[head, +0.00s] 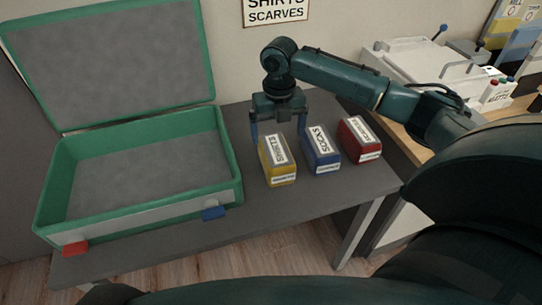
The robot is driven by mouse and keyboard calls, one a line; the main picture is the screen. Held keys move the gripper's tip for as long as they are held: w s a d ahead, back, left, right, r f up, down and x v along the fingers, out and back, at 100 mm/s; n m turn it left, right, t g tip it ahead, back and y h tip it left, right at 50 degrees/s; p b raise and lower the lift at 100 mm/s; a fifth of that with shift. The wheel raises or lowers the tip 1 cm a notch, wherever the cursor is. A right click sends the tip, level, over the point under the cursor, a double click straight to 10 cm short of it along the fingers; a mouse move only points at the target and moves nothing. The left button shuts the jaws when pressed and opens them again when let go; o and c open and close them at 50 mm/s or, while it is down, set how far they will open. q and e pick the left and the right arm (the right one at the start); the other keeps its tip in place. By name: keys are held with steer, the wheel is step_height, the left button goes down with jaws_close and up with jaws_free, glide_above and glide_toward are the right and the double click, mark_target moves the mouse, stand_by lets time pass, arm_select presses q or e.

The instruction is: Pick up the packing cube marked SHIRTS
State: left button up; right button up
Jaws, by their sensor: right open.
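The yellow packing cube marked SHIRTS (283,178) stands on the grey table, at the left end of a row of cubes. My right gripper (279,135) is open and points down at the far end of this cube. One finger is at the cube's left side, the other at its right, near the gap to the blue cube. I cannot tell whether the fingers touch it. The blue cube marked SOCKS (323,160) is just to the right. My left gripper is not in view.
A red cube (362,150) stands right of the blue one. An open green suitcase (236,188) with a grey lining lies at the left; it looks empty. A wall sign (276,12) reads SHIRTS, SCARVES. The table's front right (315,195) is clear. White equipment (415,60) stands at the right.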

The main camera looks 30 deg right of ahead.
mark_target(276, 159)
steer(key=f, duration=0.5)
steer(key=f+b, duration=0.1)
steer(key=f, duration=0.4)
steer(key=shift+s+a+f, duration=0.1)
steer(key=shift+a+f, duration=0.1)
steer(key=shift+f, duration=0.05)
steer(key=shift+c, duration=0.3)
steer(key=c, duration=1.1)
steer(key=shift+c, duration=0.2)
